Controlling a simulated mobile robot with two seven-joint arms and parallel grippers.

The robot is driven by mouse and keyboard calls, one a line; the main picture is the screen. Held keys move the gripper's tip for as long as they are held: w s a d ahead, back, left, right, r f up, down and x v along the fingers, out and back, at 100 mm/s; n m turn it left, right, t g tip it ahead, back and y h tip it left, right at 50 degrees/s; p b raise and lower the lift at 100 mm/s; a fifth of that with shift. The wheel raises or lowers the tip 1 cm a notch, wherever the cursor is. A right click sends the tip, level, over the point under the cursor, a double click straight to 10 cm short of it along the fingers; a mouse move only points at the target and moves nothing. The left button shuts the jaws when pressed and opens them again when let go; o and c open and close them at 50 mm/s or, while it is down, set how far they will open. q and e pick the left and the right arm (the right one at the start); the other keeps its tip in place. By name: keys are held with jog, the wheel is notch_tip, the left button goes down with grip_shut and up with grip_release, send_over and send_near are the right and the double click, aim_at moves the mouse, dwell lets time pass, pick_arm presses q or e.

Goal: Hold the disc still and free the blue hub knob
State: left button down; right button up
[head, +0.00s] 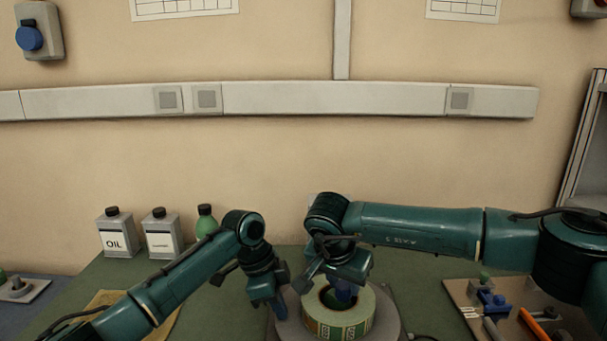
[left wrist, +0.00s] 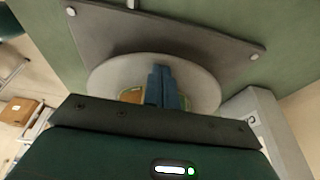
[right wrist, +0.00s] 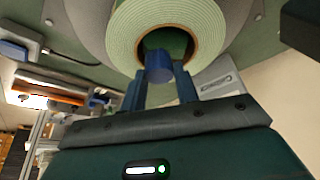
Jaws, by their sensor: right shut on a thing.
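The blue hub knob (right wrist: 158,66) sits in the middle of the tape reel, in front of its dark green hollow. My right gripper (right wrist: 160,88) is shut on the knob, with one finger on each side; in the head view (head: 345,292) it reaches down into the reel's centre. The tape reel (head: 338,326) is a pale green roll lying on the round grey disc (head: 388,328). My left gripper (head: 279,306) is at the disc's left side. In the left wrist view its blue fingers (left wrist: 166,86) are together over the pale disc (left wrist: 105,75); contact is unclear.
A grey base plate (left wrist: 160,30) lies under the disc. A tool tray (head: 462,296) with pliers and other tools is at right. An oil can (head: 115,238), a second can (head: 161,238) and a green bottle (head: 206,222) stand at back left.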

pick_arm(q)
jog(key=shift+s+f, duration=0.2)
jog(key=shift+f, duration=0.25)
pick_arm(e)
jog(key=n+y, duration=0.1)
jog(key=n, duration=0.3)
jog(key=n+y, duration=0.1)
jog(key=n, duration=0.1)
jog(key=shift+s+f+n+y, duration=0.25)
jog(key=shift+n+y, duration=0.05)
jog(key=n+y, duration=0.2)
jog(key=n, duration=0.3)
jog(key=o, duration=0.7)
jog(key=shift+a+r+n, duration=0.1)
jog(key=shift+a+n, duration=0.05)
jog(key=shift+n, duration=0.15)
jog(key=shift+c, duration=0.2)
jog(key=shift+r, duration=0.1)
jog(key=shift+w+r, duration=0.15)
jog(key=shift+r, duration=0.25)
pick_arm(q)
jog(key=shift+a, duration=0.1)
pick_arm(e)
notch_tip(320, 180, up, 4)
jog(key=shift+r, duration=0.15)
pick_arm(q)
jog(key=shift+r, duration=0.1)
pick_arm(e)
jog(key=shift+r, duration=0.1)
